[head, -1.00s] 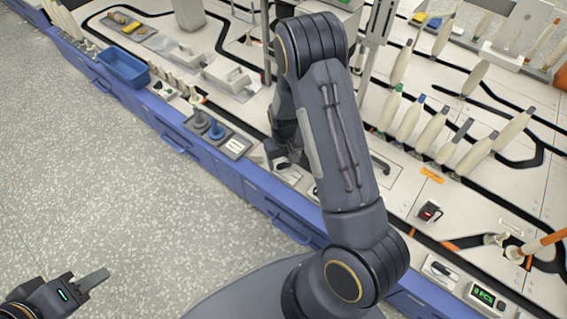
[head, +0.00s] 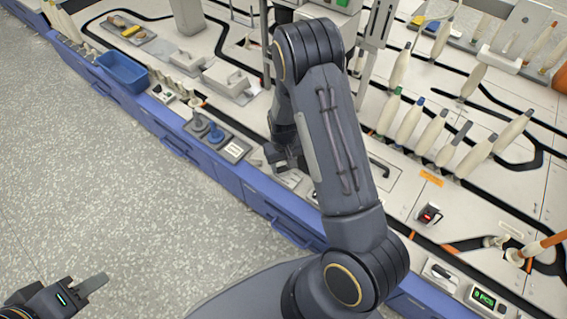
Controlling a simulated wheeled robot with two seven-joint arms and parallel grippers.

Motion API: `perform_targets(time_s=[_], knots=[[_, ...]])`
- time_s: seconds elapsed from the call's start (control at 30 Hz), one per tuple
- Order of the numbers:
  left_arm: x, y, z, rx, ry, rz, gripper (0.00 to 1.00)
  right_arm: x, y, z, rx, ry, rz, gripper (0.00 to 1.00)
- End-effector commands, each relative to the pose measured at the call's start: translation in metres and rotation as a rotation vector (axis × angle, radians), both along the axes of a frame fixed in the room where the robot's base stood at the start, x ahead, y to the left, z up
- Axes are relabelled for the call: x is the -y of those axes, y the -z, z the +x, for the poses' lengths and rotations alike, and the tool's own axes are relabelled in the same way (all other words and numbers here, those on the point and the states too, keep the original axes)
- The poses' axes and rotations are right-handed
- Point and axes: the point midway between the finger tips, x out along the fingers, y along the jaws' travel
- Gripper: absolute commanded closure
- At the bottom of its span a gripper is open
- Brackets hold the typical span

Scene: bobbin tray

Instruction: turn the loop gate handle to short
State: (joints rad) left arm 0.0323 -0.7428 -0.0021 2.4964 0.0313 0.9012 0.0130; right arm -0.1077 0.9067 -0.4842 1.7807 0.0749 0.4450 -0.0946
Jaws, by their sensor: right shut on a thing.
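My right gripper (head: 284,162) is low over the light bench top, near its front edge, beside a small pale plate (head: 291,179). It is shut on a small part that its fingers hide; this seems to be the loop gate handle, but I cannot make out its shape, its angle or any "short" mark. My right forearm covers the bench just right of it. My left gripper (head: 92,285) hangs over the floor at the lower left, away from the bench, seen from the side; its finger gap is not clear.
Left of my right gripper are a panel with grey and blue knobs (head: 216,133) and a blue bin (head: 122,70). Several pale bobbins (head: 410,120) stand to the right. A black and red device (head: 429,214) and a green display (head: 484,298) are lower right.

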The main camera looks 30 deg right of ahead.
Motion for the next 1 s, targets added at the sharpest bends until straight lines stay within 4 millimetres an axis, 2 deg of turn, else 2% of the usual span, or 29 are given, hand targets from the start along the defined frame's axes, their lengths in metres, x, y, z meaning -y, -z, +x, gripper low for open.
perform_targets(time_s=[0.27, 1.0], knots=[[0.0, -0.011, 0.0, 0.0, 0.0, 0.0, 0.64, 0.0, -0.002, -0.001, 0.0, 0.159, -0.001, 0.76], [0.0, -0.043, 0.0, 0.0, 0.0, 0.0, 0.64, -0.002, -0.002, -0.003, 0.0, 0.818, -0.001, 0.76]])
